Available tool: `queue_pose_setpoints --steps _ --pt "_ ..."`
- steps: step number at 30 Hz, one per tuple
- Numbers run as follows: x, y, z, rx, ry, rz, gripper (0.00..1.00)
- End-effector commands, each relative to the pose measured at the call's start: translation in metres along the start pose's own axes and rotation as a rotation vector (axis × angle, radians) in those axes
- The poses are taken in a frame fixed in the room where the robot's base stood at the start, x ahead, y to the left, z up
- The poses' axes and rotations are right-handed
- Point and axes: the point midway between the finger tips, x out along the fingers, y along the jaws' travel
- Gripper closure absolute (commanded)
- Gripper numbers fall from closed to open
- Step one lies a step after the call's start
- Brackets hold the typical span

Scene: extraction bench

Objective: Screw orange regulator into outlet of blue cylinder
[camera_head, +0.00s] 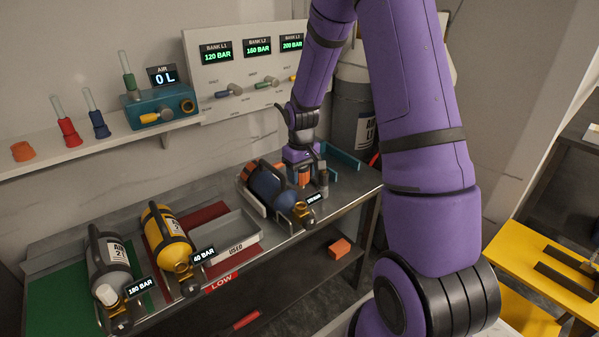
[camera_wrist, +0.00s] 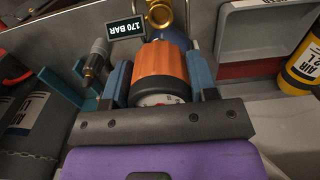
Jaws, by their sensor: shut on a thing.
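My gripper (camera_head: 304,172) is shut on the orange regulator (camera_wrist: 158,70), whose round gauge faces the wrist camera. In the wrist view blue fingers stand on both sides of it. The blue cylinder (camera_head: 270,187) lies tilted in a holder on the bench, just left of my gripper in the head view. Its brass outlet valve (camera_head: 303,212) points to the front; it also shows in the wrist view (camera_wrist: 158,12), just beyond the regulator. A display (camera_wrist: 125,29) by it reads 170 BAR. Whether the regulator touches the outlet cannot be told.
A grey fitting with a brass part (camera_wrist: 97,58) stands close beside my gripper. The USED tray (camera_head: 235,236), yellow cylinder (camera_head: 167,236) and grey cylinder (camera_head: 108,258) are to the left. A blue bracket (camera_head: 343,160) is behind right. An orange block (camera_head: 340,247) lies on the lower shelf.

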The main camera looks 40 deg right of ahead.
Motion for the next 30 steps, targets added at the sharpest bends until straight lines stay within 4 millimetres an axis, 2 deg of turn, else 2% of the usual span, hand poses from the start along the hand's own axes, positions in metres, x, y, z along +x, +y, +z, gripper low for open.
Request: queue_pose_setpoints --steps 8,22,30 --pt "0.006 0.0 0.0 0.0 -0.001 0.0 0.8" --pt "0.043 0.0 0.0 0.0 -0.001 0.0 0.8" --pt "0.056 0.0 0.0 0.0 0.0 0.0 0.8"
